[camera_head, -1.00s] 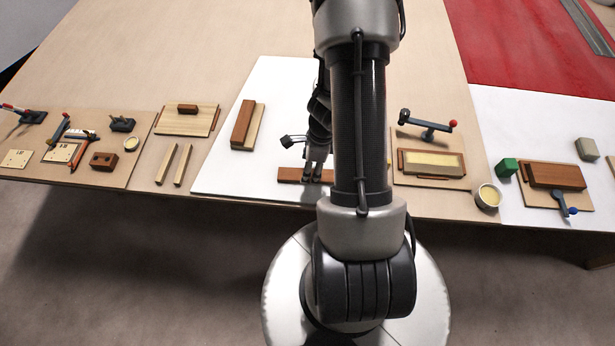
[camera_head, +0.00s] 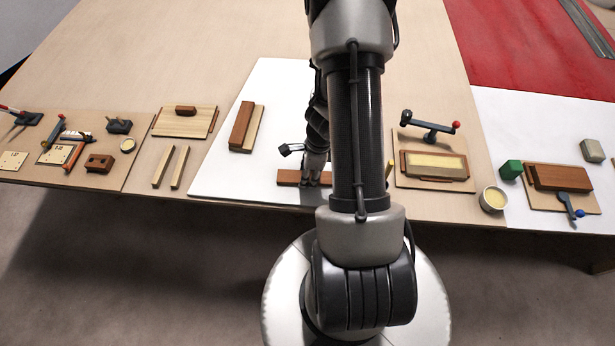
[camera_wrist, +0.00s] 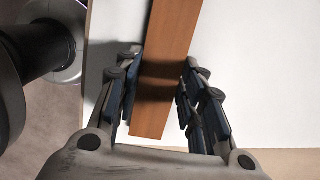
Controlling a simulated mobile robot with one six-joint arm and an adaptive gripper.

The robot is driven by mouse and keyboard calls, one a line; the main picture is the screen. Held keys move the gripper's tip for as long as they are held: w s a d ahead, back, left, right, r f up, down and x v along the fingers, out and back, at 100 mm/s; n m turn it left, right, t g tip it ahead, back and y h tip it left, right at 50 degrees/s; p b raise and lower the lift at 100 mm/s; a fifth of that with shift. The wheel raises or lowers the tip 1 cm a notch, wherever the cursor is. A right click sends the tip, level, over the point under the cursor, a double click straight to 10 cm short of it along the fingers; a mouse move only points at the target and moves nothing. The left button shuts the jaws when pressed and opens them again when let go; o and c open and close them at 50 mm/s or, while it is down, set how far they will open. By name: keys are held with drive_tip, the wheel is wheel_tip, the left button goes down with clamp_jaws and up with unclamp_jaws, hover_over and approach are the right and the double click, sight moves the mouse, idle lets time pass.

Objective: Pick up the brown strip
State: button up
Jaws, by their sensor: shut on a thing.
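The brown strip (camera_head: 289,177) lies flat on the white sheet near the table's front edge. In the head view my arm hides its right part. My gripper (camera_head: 313,180) is over the strip, with its fingers pointing down. In the wrist view the strip (camera_wrist: 172,30) runs lengthwise between the two fingers of my gripper (camera_wrist: 161,66), which are shut on its long sides. A shadow falls across the strip between the fingers. I see no clear gap between the strip and the sheet.
A brown and pale block pair (camera_head: 246,127) sits on the white sheet to the left. Two pale sticks (camera_head: 171,167) lie further left. A board with a framed pale panel (camera_head: 436,165) and a cup (camera_head: 492,199) stand to the right. The sheet between is mostly clear.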

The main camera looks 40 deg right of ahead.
drive_tip(key=c, duration=0.3)
drive_tip(key=shift+c, duration=0.2)
drive_tip(key=shift+r, duration=0.1)
